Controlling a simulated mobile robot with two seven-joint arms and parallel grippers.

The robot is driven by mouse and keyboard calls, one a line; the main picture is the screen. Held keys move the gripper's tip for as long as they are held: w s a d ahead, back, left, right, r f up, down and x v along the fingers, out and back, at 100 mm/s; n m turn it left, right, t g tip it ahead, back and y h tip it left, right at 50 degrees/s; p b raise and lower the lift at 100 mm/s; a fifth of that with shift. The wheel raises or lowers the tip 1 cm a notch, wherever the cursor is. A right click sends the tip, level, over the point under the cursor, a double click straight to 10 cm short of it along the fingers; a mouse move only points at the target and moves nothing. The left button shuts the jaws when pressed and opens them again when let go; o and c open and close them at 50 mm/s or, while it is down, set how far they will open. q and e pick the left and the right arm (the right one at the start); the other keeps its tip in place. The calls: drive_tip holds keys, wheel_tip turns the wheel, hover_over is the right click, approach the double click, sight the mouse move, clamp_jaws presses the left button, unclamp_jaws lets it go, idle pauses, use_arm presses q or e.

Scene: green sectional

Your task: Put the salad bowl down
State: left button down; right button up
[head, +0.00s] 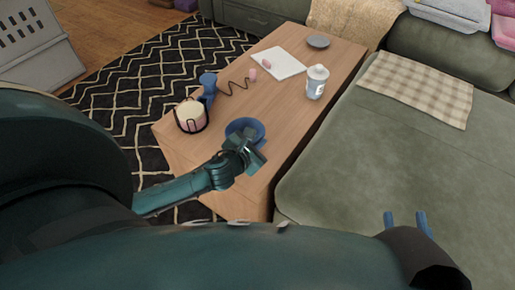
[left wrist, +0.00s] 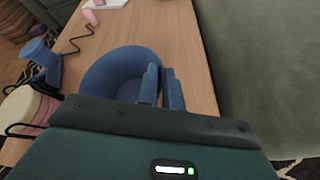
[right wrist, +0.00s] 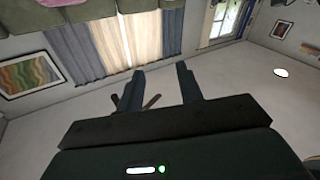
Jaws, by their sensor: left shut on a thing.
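The blue salad bowl (head: 247,124) is at the near end of the wooden coffee table (head: 284,135). My left gripper (head: 246,143) is shut on the bowl's near rim. In the left wrist view the bowl (left wrist: 106,74) looks empty and roughly level, with the fingers (left wrist: 162,82) on its right edge. I cannot tell whether its base touches the tabletop. My right gripper (head: 405,220) is open and empty in front of the sofa seat, its fingers apart in the right wrist view (right wrist: 160,82).
A pink and cream pot in a dark holder (head: 191,116) and a blue lamp-like item (head: 208,82) with a coiled cord stand left of the bowl. A white jar (head: 316,82), notebook (head: 279,64) and grey dish (head: 318,41) lie farther back. The green sofa (head: 375,150) borders the table's right.

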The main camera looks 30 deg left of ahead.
use_arm(q)
drive_tip(key=shift+f, duration=0.85)
use_arm(e)
drive_tip(key=shift+a+y, duration=0.2)
drive_tip(key=shift+y, duration=0.1)
use_arm(q)
drive_tip(key=c, duration=1.6)
unclamp_jaws()
drive_tip(key=shift+o, duration=0.2)
drive_tip(key=shift+s+r, duration=0.15)
drive_tip(key=p+v, duration=0.3)
drive_tip(key=v, duration=0.8)
drive_tip(key=shift+s, duration=0.3)
use_arm(e)
drive_tip(key=shift+w+d+f+m+g+h, duration=0.15)
drive_tip(key=shift+d+m+g+h, duration=0.5)
drive_tip(key=shift+h, duration=0.45)
